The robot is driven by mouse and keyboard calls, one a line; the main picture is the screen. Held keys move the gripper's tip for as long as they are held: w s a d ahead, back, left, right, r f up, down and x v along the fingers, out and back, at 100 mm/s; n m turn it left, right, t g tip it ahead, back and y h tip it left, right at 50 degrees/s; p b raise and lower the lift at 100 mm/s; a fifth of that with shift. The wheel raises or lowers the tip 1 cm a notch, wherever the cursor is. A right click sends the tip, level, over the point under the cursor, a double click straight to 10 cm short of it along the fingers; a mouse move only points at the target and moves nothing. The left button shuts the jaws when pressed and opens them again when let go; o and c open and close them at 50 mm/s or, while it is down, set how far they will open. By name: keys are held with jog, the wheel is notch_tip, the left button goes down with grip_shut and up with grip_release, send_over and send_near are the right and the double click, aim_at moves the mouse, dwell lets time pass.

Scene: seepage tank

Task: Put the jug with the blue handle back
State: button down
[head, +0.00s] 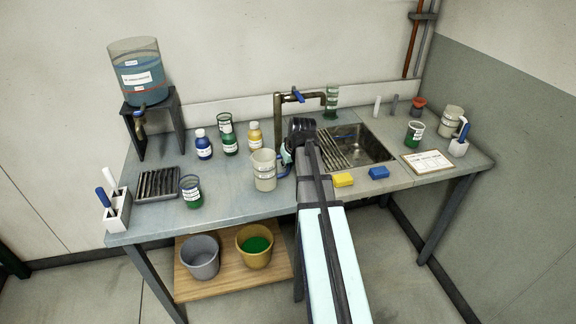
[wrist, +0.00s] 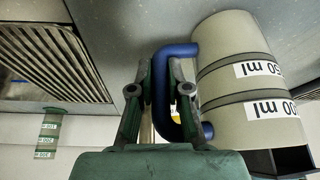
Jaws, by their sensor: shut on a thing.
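The jug (head: 264,172) is pale grey with white volume labels and stands upright at the middle of the worktop, left of the sink. Its blue handle (head: 284,172) faces right, toward my gripper (head: 288,152). In the wrist view the jug (wrist: 228,45) fills the right side, and my gripper (wrist: 175,72) is shut on the blue handle (wrist: 160,95), one finger on each side of it. I cannot tell whether the jug's base touches the worktop or hangs just above it.
A sink (head: 365,148) with a slatted rack and a brass tap (head: 279,108) lie behind my arm. Bottles (head: 203,145) and a green beaker (head: 191,192) stand left. Yellow (head: 343,180) and blue (head: 378,173) sponges lie in front of the sink. Another jug (head: 451,121) stands at right.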

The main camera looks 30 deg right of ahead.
jog(key=shift+f, duration=0.2)
jog(key=c, duration=1.1)
grip_release()
jog(key=shift+c, duration=0.2)
jog(key=shift+r, duration=0.1)
jog(key=shift+r, duration=0.2)
jog(key=b+v, duration=0.1)
jog(key=v, duration=1)
jog(key=shift+s+r+b, duration=0.15)
jog(key=shift+r+b, duration=0.15)
jog(key=shift+r, duration=0.1)
